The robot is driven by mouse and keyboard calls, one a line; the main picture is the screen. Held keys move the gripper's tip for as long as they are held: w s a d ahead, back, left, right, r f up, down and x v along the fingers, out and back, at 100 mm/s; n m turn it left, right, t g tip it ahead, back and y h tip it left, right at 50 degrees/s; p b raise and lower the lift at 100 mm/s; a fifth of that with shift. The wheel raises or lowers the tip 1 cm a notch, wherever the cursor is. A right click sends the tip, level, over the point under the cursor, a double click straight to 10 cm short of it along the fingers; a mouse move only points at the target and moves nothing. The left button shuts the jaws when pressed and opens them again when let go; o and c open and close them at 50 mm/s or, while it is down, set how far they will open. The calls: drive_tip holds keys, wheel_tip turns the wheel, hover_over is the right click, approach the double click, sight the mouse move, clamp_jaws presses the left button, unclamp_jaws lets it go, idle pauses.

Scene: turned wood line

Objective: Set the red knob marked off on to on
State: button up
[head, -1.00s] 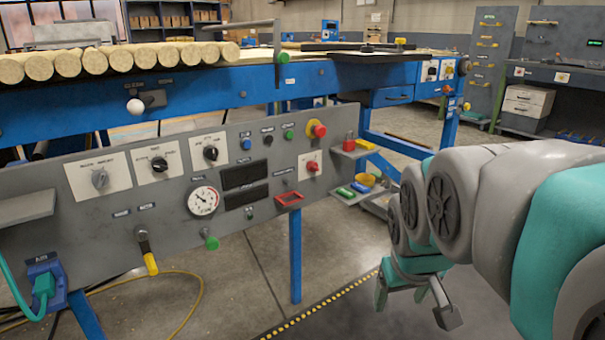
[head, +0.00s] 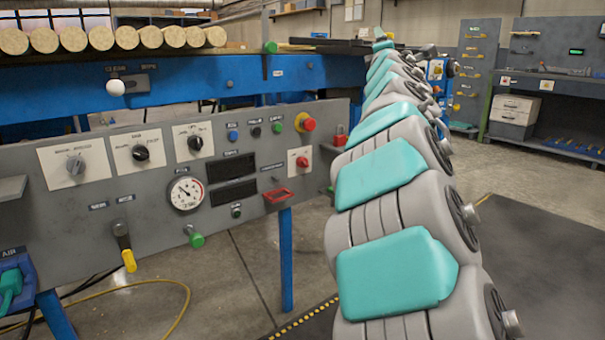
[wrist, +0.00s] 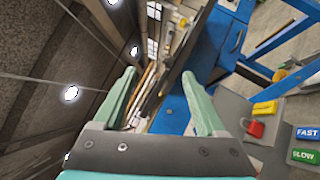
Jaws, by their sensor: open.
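The red knob (head: 302,161) sits on a small white plate (head: 292,168) near the right end of the grey control panel in the head view. Its off/on lettering is too small to read, so I cannot tell its setting. I cannot make the knob out in the wrist view. My gripper (wrist: 163,92) is open and empty in the wrist view, its two green fingers apart. In the head view my arm stretches up and away to the right of the panel, and its gripper cannot be told clearly at the far end.
Round logs (head: 101,37) lie on the blue machine behind.

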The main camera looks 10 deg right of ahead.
drive_tip(key=w+a+f+n+y+b, duration=0.25)
drive_tip(key=w+f+n+y, duration=0.35)
drive_tip(key=w+f+n, duration=0.4)
drive_tip(key=n+g+y+b, duration=0.1)
drive_tip(key=n+g+y, duration=0.4)
drive_tip(key=n+y, duration=0.4)
approach(307, 164)
drive_tip(key=w+a, duration=0.1)
drive_tip(key=shift+w+a+r+n+h, duration=0.2)
drive_tip(key=shift+w+a, duration=0.15)
drive_tip(key=shift+w, duration=0.25)
drive_tip(key=shift+w+a+r+n+h, duration=0.1)
drive_tip(key=shift+w+a+r+n, duration=0.1)
drive_tip(key=shift+w+a, duration=0.3)
drive_tip(key=shift+p+x, duration=0.6)
drive_tip(key=shift+x, duration=1.05)
drive_tip(key=shift+w+a, duration=0.25)
drive_tip(key=shift+w, duration=0.2)
drive_tip(key=shift+w+a+f+p, duration=0.1)
drive_tip(key=shift+w+p, duration=0.2)
drive_tip(key=shift+w, duration=0.1)
